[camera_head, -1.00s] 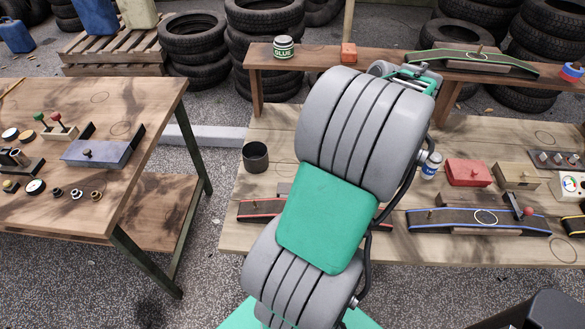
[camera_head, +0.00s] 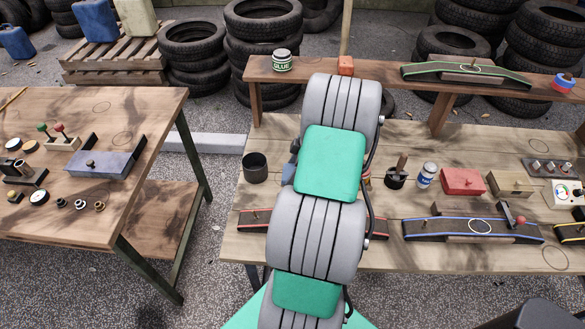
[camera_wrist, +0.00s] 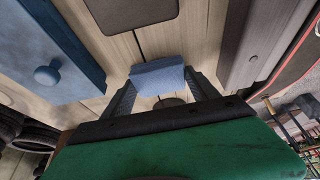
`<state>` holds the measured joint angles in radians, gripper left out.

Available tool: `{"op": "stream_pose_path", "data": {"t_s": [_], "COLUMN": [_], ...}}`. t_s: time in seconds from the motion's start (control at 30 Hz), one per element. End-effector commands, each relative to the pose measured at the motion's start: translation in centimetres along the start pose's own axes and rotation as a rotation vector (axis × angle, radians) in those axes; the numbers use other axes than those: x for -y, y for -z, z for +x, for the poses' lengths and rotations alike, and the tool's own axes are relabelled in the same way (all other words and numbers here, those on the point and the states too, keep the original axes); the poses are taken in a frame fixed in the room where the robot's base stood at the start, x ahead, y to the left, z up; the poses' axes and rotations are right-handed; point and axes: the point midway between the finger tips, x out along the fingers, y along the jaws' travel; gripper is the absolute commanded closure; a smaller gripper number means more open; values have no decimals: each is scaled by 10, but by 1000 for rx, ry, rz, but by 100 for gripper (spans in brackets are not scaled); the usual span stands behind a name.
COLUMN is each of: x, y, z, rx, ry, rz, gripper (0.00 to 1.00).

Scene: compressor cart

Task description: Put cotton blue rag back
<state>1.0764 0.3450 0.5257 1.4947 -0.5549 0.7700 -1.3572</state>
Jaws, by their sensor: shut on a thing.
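The blue rag (camera_wrist: 157,76) shows in the wrist view as a small pale-blue cloth block. My gripper (camera_wrist: 160,88) is shut on it, with a dark finger on each side. Wooden boards and a dark round shape show past the fingers. In the head view my arm hides my gripper, so its exact height over the bench cannot be told. A small bluish patch shows at the left edge of my arm there; I cannot tell if it is the rag.
The wooden bench (camera_head: 410,260) bears a dark cup (camera_head: 255,167), a white-and-blue jar (camera_head: 427,175), a red box (camera_head: 462,182) and a blue-edged ramp (camera_head: 472,229). A raised shelf (camera_head: 385,74) runs behind, with a glue pot (camera_head: 282,60). A second table (camera_head: 130,190) stands left.

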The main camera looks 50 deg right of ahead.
Motion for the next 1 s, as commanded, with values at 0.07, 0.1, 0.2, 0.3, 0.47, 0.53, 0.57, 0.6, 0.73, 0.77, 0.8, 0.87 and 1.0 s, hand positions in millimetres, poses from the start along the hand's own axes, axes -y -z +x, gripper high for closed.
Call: {"op": "stream_pose_path", "data": {"t_s": [0.07, 0.1, 0.2, 0.3, 0.47, 0.53, 0.57, 0.6, 0.73, 0.77, 0.8, 0.87, 1.0], "x": [0, 0, 0, 0, 0, 0, 0, 0, 0, 0, 0, -2, -2], "y": [0, 0, -1, 0, 0, 0, 0, 0, 0, 1, 1, 0, -1], "z": [0, 0, 3, 2, 2, 2, 2, 1, 0, -1, -4, -10, -42], "rx": [0, 0, 0, 0, 0, 0, 0, 0, 0, 0, 0, 0, 1], "ry": [-1, -1, -1, -1, -1, -1, -1, -1, -1, -1, -2, -5, -8], "rz": [-1, -1, -1, -1, -1, -1, -1, -1, -1, -1, -1, -1, -1], "gripper": [70, 70, 70, 25, 12, 10, 10, 10, 10, 10, 10, 10, 10]}}
